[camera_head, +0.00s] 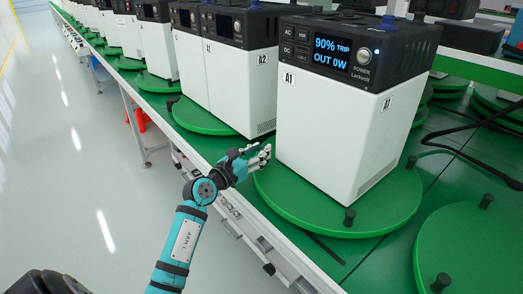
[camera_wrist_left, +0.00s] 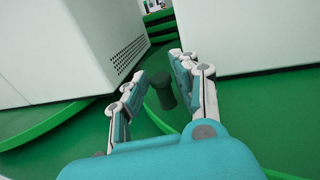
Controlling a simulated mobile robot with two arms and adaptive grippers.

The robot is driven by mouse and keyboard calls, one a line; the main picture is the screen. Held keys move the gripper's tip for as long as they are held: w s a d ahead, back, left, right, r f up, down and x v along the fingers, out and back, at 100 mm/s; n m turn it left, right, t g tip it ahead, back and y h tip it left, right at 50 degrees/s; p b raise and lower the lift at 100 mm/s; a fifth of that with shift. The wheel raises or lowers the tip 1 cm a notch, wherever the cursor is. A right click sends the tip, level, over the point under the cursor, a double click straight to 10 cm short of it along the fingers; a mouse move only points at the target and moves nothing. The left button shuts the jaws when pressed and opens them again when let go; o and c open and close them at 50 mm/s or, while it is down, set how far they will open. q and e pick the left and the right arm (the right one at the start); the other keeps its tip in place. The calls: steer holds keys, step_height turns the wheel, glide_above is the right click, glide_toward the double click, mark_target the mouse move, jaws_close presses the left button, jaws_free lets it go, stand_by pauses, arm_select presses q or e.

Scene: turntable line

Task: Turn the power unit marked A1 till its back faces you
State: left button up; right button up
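The power unit A1 (camera_head: 328,130) is a white box with a black top on a round green turntable (camera_head: 290,200). Its lit display, "90% TRIP, OUT 0W", and POWER button face me. Dark pegs (camera_head: 349,217) stand on the turntable's rim. My left gripper (camera_head: 261,157) is at the turntable's left edge, beside the unit's lower left side. In the left wrist view, its fingers (camera_wrist_left: 162,88) are open, with a dark peg (camera_wrist_left: 161,92) between them; I cannot tell whether they touch it. My right gripper is out of view.
Unit A2 (camera_head: 240,85) stands close behind on its own turntable (camera_head: 200,120), with more units in a row beyond. An empty green turntable (camera_head: 470,250) is at front right. Black cables (camera_head: 465,150) lie at right. The grey floor at left is clear.

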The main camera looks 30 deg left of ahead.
arm_select(q)
steer(key=shift+w+d, duration=0.1)
steer(key=shift+w, duration=0.55)
jaws_close()
